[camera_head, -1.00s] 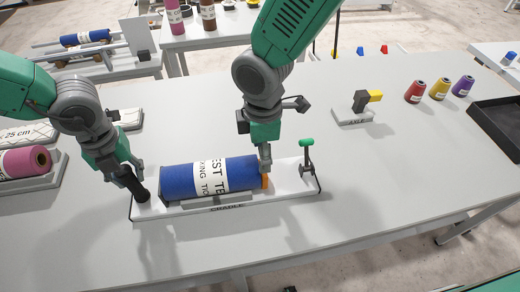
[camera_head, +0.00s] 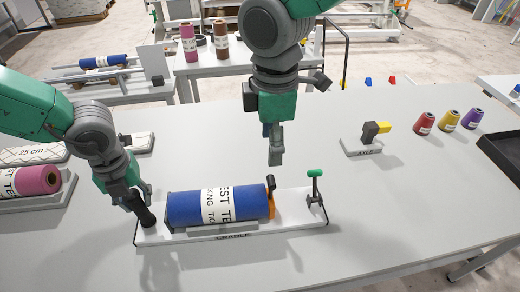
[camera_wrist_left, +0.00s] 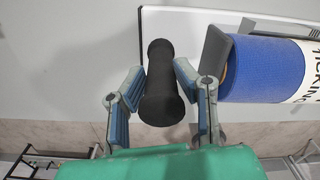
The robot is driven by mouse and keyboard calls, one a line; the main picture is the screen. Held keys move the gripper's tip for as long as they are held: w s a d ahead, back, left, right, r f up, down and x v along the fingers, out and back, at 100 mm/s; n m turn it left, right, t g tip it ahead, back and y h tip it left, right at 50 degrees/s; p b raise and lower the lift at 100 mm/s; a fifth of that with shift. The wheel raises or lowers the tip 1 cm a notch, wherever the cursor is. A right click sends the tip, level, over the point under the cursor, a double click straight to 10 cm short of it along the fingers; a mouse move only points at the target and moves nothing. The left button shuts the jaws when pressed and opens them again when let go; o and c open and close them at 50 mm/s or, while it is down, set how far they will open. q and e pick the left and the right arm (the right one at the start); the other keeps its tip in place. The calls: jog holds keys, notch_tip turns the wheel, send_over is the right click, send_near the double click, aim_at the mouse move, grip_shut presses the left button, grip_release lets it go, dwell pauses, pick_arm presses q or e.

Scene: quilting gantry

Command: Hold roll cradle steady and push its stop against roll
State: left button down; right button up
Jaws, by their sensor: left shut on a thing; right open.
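The white cradle (camera_head: 297,211) lies on the table with a blue roll (camera_head: 186,207) with a white label band resting in it. The orange stop (camera_head: 271,207) with a black knob (camera_head: 270,182) stands at the roll's right end and appears to touch it. My left gripper (camera_head: 143,210) is shut on the black handle (camera_wrist_left: 160,85) at the cradle's left end; the handle stands between its fingers in the left wrist view. My right gripper (camera_head: 275,158) hangs above and behind the stop, apart from it, open and empty; its finger gap is hard to see.
A green-topped lever (camera_head: 315,174) stands at the cradle's right end. An axle stand (camera_head: 363,146) and several coloured cones (camera_head: 449,120) are at the right, near a black tray (camera_head: 502,155). A pink roll (camera_head: 38,181) lies at the left. The table front is clear.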

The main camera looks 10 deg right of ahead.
pick_arm(q)
jog(key=c, duration=1.2)
grip_release()
jog(key=shift+o, duration=0.2)
